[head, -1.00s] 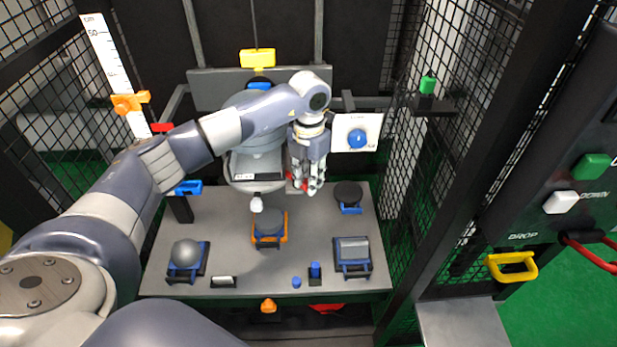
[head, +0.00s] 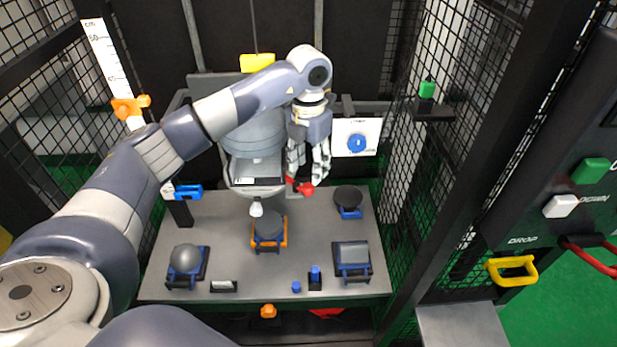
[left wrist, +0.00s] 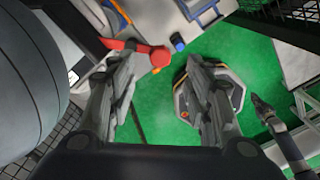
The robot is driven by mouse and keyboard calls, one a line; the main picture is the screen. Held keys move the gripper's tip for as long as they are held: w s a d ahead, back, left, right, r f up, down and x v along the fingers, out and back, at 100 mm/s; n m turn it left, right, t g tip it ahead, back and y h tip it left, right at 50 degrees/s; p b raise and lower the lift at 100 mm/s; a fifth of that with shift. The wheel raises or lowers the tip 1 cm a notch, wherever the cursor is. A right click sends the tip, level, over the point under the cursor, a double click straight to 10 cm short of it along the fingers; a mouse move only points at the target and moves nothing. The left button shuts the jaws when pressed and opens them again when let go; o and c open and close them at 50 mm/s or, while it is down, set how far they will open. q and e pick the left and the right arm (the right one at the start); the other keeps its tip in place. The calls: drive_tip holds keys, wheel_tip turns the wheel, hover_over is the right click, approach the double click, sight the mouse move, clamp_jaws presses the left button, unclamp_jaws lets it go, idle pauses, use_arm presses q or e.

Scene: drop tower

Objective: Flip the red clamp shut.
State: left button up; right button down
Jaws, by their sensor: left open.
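The red clamp (head: 302,187) is at the back of the grey table, in front of the big grey cylinder. Its red arm ends in a round knob at the right. In the left wrist view the red clamp (left wrist: 155,55) lies by the left-hand fingertip, its knob showing between the fingers. My left gripper (head: 309,172) hangs fingers down, just above and behind the clamp. Its two fingers are spread and nothing is held; they also show in the left wrist view (left wrist: 160,62). I cannot tell whether a finger touches the clamp.
The grey cylinder (head: 255,130) stands close left of the gripper. A white panel with a blue knob (head: 356,143) is close right. Black round (head: 348,196), orange-framed (head: 268,227) and other fixtures stand on the table (head: 220,205). Mesh walls enclose the sides.

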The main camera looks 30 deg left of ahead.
sight(308, 186)
use_arm(q)
wheel_tip(308, 186, up, 6)
idle(0.7)
